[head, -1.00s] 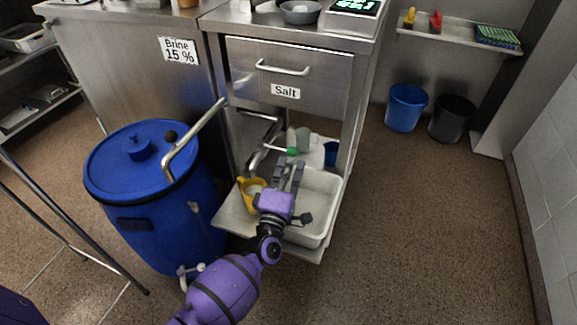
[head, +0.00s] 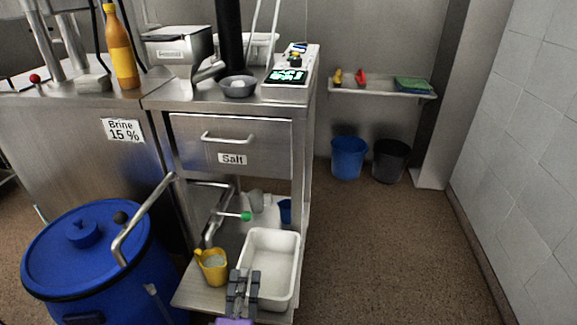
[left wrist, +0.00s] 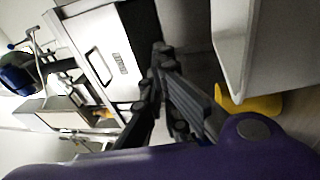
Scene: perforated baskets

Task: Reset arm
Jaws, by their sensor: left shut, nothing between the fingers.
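My left gripper (head: 243,284) is at the bottom of the head view, in front of the white tub (head: 291,262) on the low shelf. The yellow jug (head: 213,264) is just to its left. The gripper is shut and empty. In the left wrist view its dark fingers (left wrist: 160,62) point up the picture, with the white tub's wall (left wrist: 233,50) and part of the yellow jug (left wrist: 250,103) on the right. My right gripper is not in view.
A blue barrel (head: 60,262) with a bent metal pipe (head: 140,219) stands at left. The steel cabinet has a salt drawer (head: 190,142), with a bowl (head: 238,87) and scale (head: 287,77) on top. A blue bucket (head: 348,160) and black bucket (head: 391,162) stand at the back. The floor at right is clear.

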